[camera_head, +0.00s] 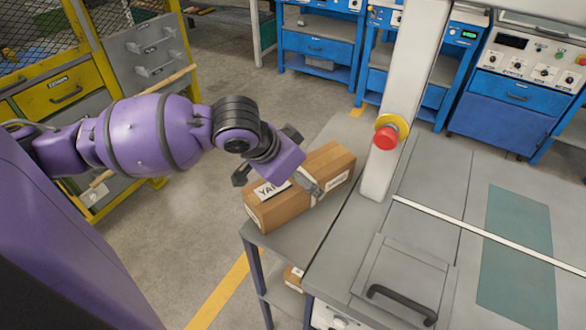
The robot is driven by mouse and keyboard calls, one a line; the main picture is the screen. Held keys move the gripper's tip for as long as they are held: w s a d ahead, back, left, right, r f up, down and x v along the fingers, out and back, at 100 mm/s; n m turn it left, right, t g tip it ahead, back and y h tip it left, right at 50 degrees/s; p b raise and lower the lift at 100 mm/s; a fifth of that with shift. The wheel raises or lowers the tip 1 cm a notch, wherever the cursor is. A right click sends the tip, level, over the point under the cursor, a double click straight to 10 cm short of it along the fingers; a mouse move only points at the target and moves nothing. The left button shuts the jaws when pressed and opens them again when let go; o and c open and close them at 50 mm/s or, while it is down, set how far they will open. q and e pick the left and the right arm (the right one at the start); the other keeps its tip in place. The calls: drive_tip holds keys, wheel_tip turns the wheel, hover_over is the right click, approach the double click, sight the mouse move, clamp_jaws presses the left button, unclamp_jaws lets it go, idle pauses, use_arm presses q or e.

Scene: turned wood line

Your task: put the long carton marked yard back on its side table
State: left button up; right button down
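The long brown carton (285,205) lies on the grey side table (312,222), its length running from lower left to upper right. A white label reading "YAR", the rest covered, shows on its top. My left gripper (308,184) reaches in from the left and is over the middle of the carton, with one grey finger part against or just above its top. The gripper's purple body hides part of the carton. Whether the fingers are closed on it cannot be told. My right gripper is not in view.
A grey machine bench (420,225) with a handled lid, a white post and a red stop button (385,137) stands close on the right. A small carton (293,278) is on the side table's lower shelf. Yellow cabinet (60,90) at left; open floor between.

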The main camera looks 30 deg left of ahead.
use_arm(q)
drive_tip(key=p+v, duration=0.3)
drive_tip(key=v, duration=0.8)
drive_tip(key=shift+s+r, duration=0.1)
drive_tip(key=shift+r, duration=0.1)
drive_tip(key=shift+s+r, duration=0.1)
drive_tip(key=shift+s, duration=0.05)
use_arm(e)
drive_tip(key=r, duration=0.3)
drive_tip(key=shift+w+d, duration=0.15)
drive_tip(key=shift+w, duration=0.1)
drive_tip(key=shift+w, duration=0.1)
